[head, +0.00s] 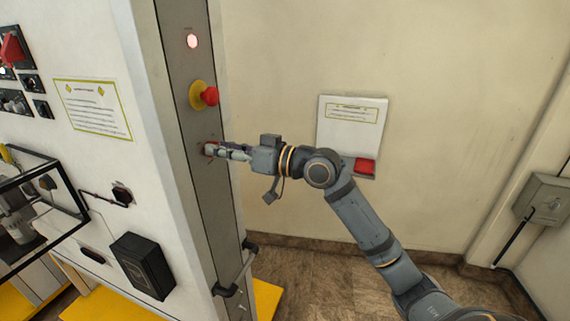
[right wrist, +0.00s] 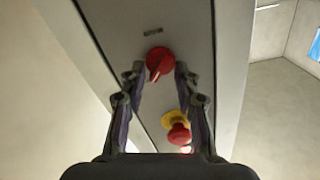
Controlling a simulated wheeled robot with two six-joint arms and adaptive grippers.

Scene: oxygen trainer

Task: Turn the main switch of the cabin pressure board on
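The main switch is a red rotary knob (right wrist: 160,63) on the grey metal post. Its ridge looks close to upright in the right wrist view, tilted slightly. In the head view the red switch (head: 210,149) shows partly behind the fingers. My right gripper (head: 217,150) points at the post in front of this switch. In the right wrist view my right gripper (right wrist: 159,72) has its fingers apart, one on each side of the knob, with small gaps showing. Whether the fingertips reach around the knob is hard to tell. My left gripper is out of view.
A red emergency stop on a yellow base (head: 207,95) sits above the switch, with a lit lamp (head: 192,41) higher up. A black handle (head: 238,270) sticks out low on the post. A white panel with a notice (head: 350,127) hangs on the wall behind my arm.

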